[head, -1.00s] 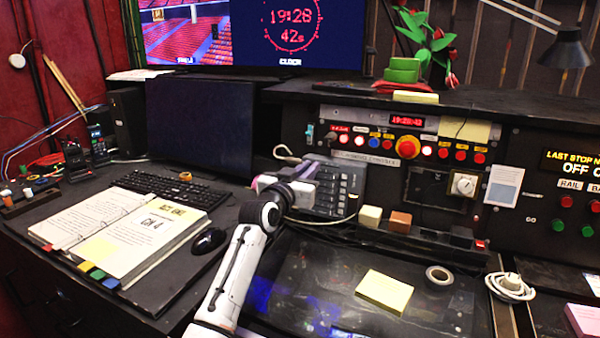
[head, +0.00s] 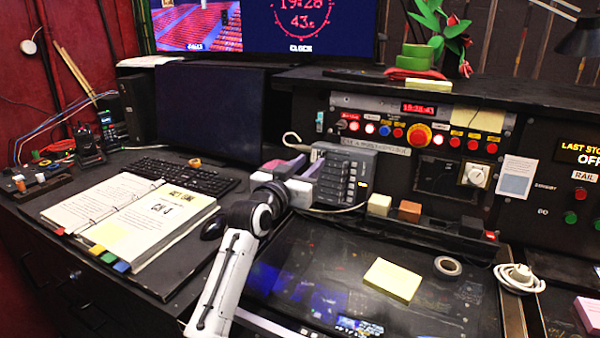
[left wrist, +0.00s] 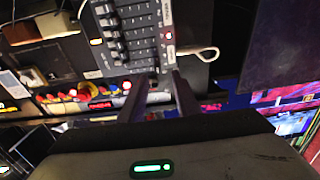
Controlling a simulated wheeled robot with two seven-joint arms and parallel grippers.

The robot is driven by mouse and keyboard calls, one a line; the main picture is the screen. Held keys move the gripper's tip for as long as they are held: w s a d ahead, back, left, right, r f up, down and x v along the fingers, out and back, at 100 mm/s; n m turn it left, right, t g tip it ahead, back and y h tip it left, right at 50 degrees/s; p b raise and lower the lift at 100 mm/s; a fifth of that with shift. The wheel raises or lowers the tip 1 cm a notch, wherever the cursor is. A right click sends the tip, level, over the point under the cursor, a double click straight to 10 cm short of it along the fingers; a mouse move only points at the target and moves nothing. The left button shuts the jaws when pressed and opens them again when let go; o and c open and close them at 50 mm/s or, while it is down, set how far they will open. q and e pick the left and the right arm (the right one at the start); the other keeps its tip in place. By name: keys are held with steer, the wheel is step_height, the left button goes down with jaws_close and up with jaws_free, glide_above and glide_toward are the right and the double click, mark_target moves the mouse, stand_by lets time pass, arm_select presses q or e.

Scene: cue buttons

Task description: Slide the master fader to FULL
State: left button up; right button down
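The grey fader console (head: 345,172) sits on the desk below the button panel. It also shows at the top of the left wrist view (left wrist: 133,35), with a row of dark fader knobs and a small red light near one edge. Which knob is the master fader I cannot tell for sure; the labels are too small to read. My left gripper (head: 303,165) is at the console's left end. In the left wrist view its two dark fingers (left wrist: 164,85) stand apart with a gap between them, by the console's near edge. Contact is unclear. My right gripper is not in view.
Cream and brown blocks (head: 410,211) stand right of the console. The button panel (head: 430,130) rises behind it.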

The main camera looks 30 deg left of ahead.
arm_select(q)
steer(key=s, duration=0.4)
steer(key=shift+s+d, duration=0.1)
steer(key=shift+s, duration=0.25)
